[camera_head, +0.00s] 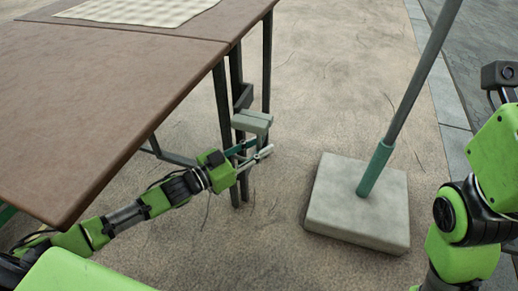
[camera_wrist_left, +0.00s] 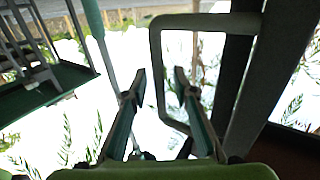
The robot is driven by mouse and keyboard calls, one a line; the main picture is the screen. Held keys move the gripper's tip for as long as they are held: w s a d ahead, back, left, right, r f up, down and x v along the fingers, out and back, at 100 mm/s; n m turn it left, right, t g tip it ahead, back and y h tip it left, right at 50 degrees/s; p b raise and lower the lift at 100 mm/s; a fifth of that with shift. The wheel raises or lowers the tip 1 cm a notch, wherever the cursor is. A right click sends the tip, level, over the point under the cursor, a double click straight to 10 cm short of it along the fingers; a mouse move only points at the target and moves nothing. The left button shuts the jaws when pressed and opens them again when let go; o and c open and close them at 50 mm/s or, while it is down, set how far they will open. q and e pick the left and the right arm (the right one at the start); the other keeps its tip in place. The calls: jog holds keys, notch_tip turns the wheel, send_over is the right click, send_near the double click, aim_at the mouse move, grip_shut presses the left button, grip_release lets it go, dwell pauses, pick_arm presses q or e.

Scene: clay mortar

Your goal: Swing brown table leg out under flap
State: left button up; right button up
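The brown table (camera_head: 110,100) fills the left of the head view, with a seam between its main top and the near flap. Dark legs (camera_head: 222,105) stand under its right edge; dark bars also show in the left wrist view (camera_wrist_left: 240,85). A pale grey-green handle (camera_head: 252,122) sits beside the legs and appears as a loop in the wrist view (camera_wrist_left: 155,60). My left gripper (camera_head: 262,151) is by the legs, below the handle. Its fingers (camera_wrist_left: 160,78) are apart, with the loop's side bar seen between them; contact cannot be told. My right gripper's fingers are out of view.
A square stone base (camera_head: 350,215) holds a slanted grey pole (camera_head: 420,75) in a green sleeve, right of the legs. Bare paving lies between base and table. A checked cloth (camera_head: 145,10) lies on the far tabletop.

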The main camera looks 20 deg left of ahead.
pick_arm(q)
grip_shut()
